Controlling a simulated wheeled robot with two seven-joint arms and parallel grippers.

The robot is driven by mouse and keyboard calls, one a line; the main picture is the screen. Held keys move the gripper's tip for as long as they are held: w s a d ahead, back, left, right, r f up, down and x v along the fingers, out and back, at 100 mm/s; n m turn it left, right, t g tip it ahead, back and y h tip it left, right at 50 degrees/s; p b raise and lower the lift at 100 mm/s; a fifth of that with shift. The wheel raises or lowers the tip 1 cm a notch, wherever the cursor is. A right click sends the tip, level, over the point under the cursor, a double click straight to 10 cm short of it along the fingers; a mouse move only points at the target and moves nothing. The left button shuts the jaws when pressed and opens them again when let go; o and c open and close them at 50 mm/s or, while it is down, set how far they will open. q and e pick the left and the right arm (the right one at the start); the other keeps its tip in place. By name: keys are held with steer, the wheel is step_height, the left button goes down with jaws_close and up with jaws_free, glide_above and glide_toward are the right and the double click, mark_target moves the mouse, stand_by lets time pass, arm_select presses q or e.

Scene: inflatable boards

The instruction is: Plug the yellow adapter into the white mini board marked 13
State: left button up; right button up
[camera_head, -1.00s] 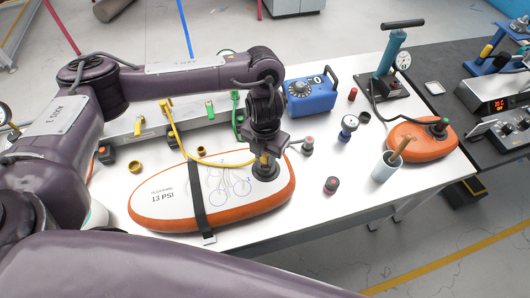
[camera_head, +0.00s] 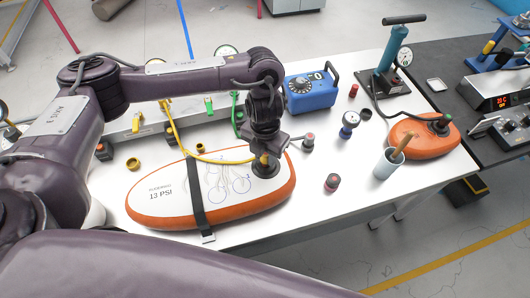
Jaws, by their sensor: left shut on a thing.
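The white mini board (camera_head: 165,205) with orange sides lies on the white table, marked "13 PSI", with a black strap (camera_head: 197,203) across it. My left gripper (camera_head: 264,158) points down over the board's right end, at its dark round valve (camera_head: 264,172). It is shut on the yellow adapter, a small yellow piece at the end of the yellow hose (camera_head: 215,160). The adapter's lower end meets or nearly meets the valve; whether it is seated I cannot tell. My right gripper is not in view; a purple arm link of mine fills the bottom left.
A blue box with a dial (camera_head: 311,91) stands behind. A hand pump (camera_head: 388,62) connects to an orange-sided board (camera_head: 424,136) at the right. A cup (camera_head: 388,164), a dark red-topped cap (camera_head: 332,182) and a blue gauge (camera_head: 349,122) stand right of the white board.

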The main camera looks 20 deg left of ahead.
mark_target(265, 154)
arm_select(q)
steer(key=shift+f+b, duration=0.3)
steer(key=shift+f, duration=0.2)
steer(key=o, duration=1.1)
steer(key=shift+c, duration=0.2)
steer(key=shift+r, duration=0.1)
step_height(265, 154, up, 6)
steer(key=shift+r, duration=0.85)
